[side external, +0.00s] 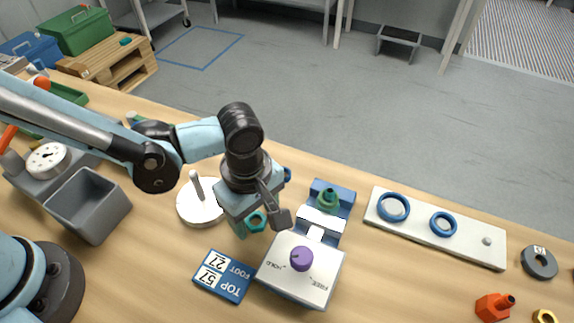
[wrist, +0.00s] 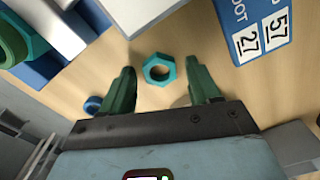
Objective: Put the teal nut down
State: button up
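The teal nut (side external: 257,221) is a hexagonal ring with a round hole. In the wrist view the teal nut (wrist: 158,69) shows between and slightly beyond the two green fingertips of my gripper (wrist: 160,75). A gap shows on each side of it, so the fingers are open and not touching it. The nut appears to lie on the bench, but its exact contact is hard to tell.
The fixture (side external: 298,280) with a purple knob (side external: 301,259) stands close on the right. A blue label plate (side external: 222,276) lies in front. A white disc with a peg (side external: 196,207) is left. A white board (side external: 461,245) with blue rings lies right.

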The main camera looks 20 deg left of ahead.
jog(key=shift+r, duration=0.15)
notch_tip(320, 180, up, 11)
jog(key=a+r+m+t, duration=0.1)
jog(key=a+m+t, duration=0.2)
jog(key=a, duration=0.9)
jog(key=w+a+r+m+t, duration=0.1)
jog(key=a+m+t, duration=0.3)
jog(key=a+m, duration=0.6)
jog(key=a, duration=0.3)
jog(key=shift+w+a+r+m, duration=0.25)
jog(key=shift+a+m, duration=0.05)
